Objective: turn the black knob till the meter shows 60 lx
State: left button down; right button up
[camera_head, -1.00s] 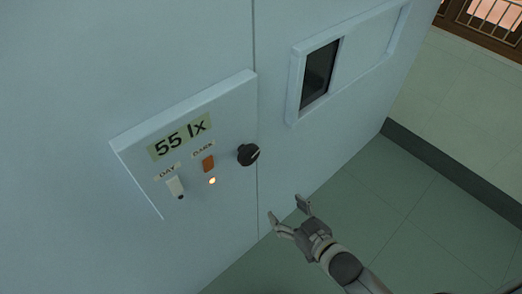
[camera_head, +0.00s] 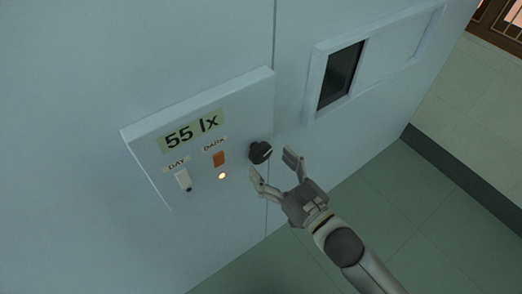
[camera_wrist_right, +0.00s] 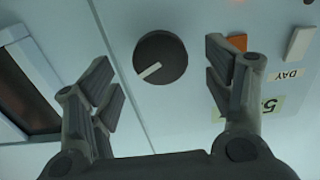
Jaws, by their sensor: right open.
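The black knob (camera_head: 260,152) sits at the right side of a raised panel (camera_head: 241,104) on the pale wall. In the right wrist view the knob (camera_wrist_right: 160,58) shows a white pointer line toward its lower left. The meter (camera_head: 191,131) on the panel reads 55 lx. My right gripper (camera_head: 274,172) is open just in front of the knob. In the wrist view its fingers (camera_wrist_right: 162,85) stand apart on either side of the knob in the picture, with no visible contact. My left gripper is not in view.
Left of the knob are an orange DARK switch (camera_head: 218,159), a lit lamp (camera_head: 222,176) and a white DAY switch (camera_head: 183,180). A framed dark window (camera_head: 341,76) is at the upper right of the panel. The green floor (camera_head: 400,215) is clear.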

aim_at(263, 157)
jog(key=shift+p+x, duration=0.3)
jog(key=shift+x, duration=2.15)
jog(key=shift+c, duration=0.2)
